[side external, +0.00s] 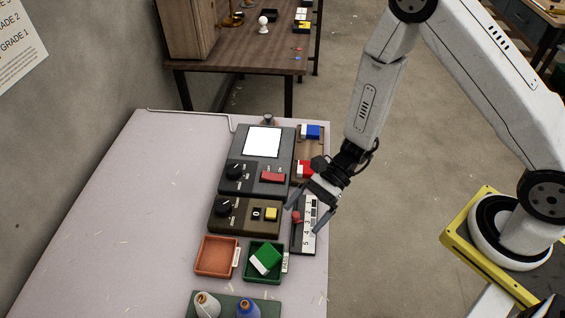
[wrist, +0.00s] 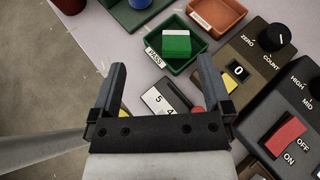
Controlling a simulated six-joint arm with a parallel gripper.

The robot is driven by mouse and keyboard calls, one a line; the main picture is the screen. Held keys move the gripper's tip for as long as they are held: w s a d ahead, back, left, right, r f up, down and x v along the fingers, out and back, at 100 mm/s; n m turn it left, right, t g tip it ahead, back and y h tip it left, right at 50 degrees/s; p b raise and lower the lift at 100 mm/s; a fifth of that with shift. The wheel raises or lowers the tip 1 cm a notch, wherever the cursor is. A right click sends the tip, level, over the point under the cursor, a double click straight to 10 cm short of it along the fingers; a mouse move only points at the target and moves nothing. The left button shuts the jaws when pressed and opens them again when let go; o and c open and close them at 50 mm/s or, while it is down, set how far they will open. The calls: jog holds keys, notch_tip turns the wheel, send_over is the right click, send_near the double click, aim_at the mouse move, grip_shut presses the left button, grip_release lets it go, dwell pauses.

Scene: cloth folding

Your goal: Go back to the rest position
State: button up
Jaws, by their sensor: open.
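My gripper (side external: 305,214) is open, over the right side of the table beside the numbered scale (side external: 309,238). Its fingers are apart and nothing shows between them. In the wrist view, my gripper (wrist: 161,65) points toward the green tray, and its body hides part of the scale. A green and white block (side external: 265,259) sits tilted in the green tray (side external: 262,281). In the wrist view, the block (wrist: 176,44) is clear of my fingers and the tray has a PASS label.
A dark panel with a white screen (side external: 262,141) and red switch (side external: 272,177) stands behind a counter box (side external: 230,221). An orange tray (side external: 216,270) is left of the green one. The table's left side is clear.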

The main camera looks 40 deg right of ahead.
jog(key=s+d+r+n+t+h, duration=0.1)
jog(key=d+r+n+t+h, duration=0.1)
jog(key=d+r+n+h, duration=0.4)
jog(key=s+d+r+n+t+h, duration=0.1)
jog(key=d+r+n+t+h, duration=0.1)
jog(key=d+r+n+h, duration=0.4)
jog(key=d+r+n, duration=0.1)
jog(key=d+n, duration=0.3)
jog(key=d, duration=0.1)
jog(key=shift+d+r+h, duration=0.15)
jog(key=shift+d+h, duration=0.15)
